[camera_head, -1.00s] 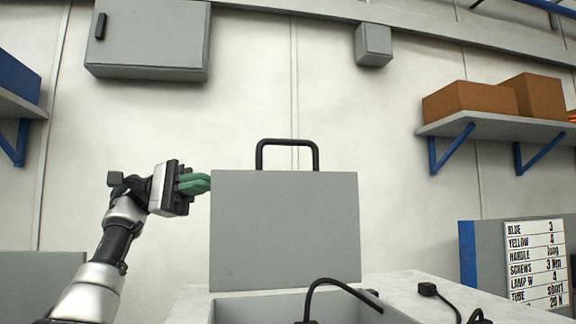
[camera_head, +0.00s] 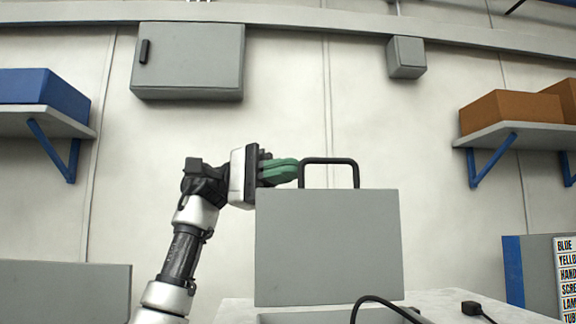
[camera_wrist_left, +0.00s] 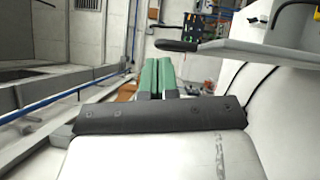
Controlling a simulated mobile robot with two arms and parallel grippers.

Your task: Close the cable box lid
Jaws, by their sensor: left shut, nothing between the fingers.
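The cable box lid (camera_head: 328,247) is a grey panel standing upright, with a black handle (camera_head: 329,161) on its top edge. A strip of the open cable box (camera_head: 300,318) shows below it at the bottom of the head view. My left gripper (camera_head: 296,170) has green fingers, shut and empty, at the lid's top left, close to the left side of the handle. I cannot tell whether they touch. In the left wrist view the green fingers (camera_wrist_left: 158,76) lie together, with the lid (camera_wrist_left: 262,50) and handle (camera_wrist_left: 176,45) to their right. My right gripper is not in view.
The box stands on a light table (camera_head: 440,303). A black cable (camera_head: 385,302) arcs out of the box, and a black plug (camera_head: 471,308) lies to its right. Wall shelves hold a blue bin (camera_head: 40,90) and brown boxes (camera_head: 510,110). The space above the lid is clear.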

